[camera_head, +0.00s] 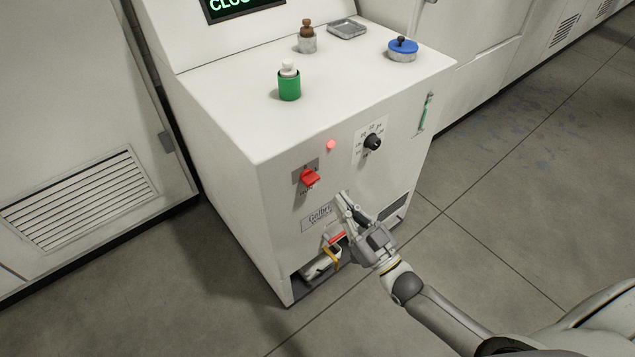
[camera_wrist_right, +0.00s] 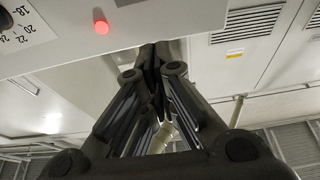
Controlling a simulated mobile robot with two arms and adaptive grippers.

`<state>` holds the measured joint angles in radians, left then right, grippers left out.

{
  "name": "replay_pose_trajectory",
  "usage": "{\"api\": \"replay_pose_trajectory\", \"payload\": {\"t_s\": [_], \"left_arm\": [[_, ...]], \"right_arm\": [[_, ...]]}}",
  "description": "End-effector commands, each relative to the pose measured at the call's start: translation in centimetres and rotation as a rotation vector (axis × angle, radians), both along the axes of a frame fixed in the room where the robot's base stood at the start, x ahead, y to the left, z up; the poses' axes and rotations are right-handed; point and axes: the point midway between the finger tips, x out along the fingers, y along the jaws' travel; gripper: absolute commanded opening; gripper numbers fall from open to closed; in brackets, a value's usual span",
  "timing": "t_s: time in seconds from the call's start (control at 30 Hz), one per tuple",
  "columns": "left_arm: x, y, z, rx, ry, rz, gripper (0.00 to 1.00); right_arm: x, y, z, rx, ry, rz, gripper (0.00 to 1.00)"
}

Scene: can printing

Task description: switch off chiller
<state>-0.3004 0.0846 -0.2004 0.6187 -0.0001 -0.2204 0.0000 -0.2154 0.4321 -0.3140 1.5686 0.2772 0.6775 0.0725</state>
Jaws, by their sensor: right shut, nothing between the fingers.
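The chiller (camera_head: 225,130) is a white cabinet with a sloped display on top. On its front are a red switch (camera_head: 310,177), a lit red lamp (camera_head: 331,145) and a black dial (camera_head: 372,142) with a number scale. My right gripper (camera_head: 343,197) is shut and empty, in front of the panel and below the switch and the lamp. In the right wrist view its fingertips (camera_wrist_right: 155,50) meet near the panel's edge. The lamp (camera_wrist_right: 101,27) and part of the dial (camera_wrist_right: 8,19) show there too; the switch does not. My left gripper is not in view.
On the chiller's top stand a green container (camera_head: 289,87), a small bottle with a brown top (camera_head: 307,40), a blue-lidded jar (camera_head: 402,48) and a grey tray (camera_head: 347,29). A low opening with a pipe and yellow band (camera_head: 331,257) lies beside my gripper. Floor at right is clear.

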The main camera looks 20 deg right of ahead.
Motion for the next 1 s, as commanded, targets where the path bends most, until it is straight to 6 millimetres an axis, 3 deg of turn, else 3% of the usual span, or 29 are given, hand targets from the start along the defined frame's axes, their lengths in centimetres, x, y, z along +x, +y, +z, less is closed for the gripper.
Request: {"api": "replay_pose_trajectory", "payload": {"t_s": [0.17,0.57,0.7,1.0], "left_arm": [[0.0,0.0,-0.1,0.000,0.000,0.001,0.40],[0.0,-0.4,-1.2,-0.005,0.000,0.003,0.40],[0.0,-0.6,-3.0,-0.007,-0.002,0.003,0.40],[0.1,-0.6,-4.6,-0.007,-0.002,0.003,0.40]], "right_arm": [[1.4,0.5,0.6,0.001,-0.003,-0.001,0.00],[8.8,3.2,3.2,0.000,-0.003,0.000,0.00],[8.9,3.2,1.0,-0.002,0.002,0.000,0.00],[8.9,3.2,-0.7,-0.001,0.001,0.000,0.00]]}}
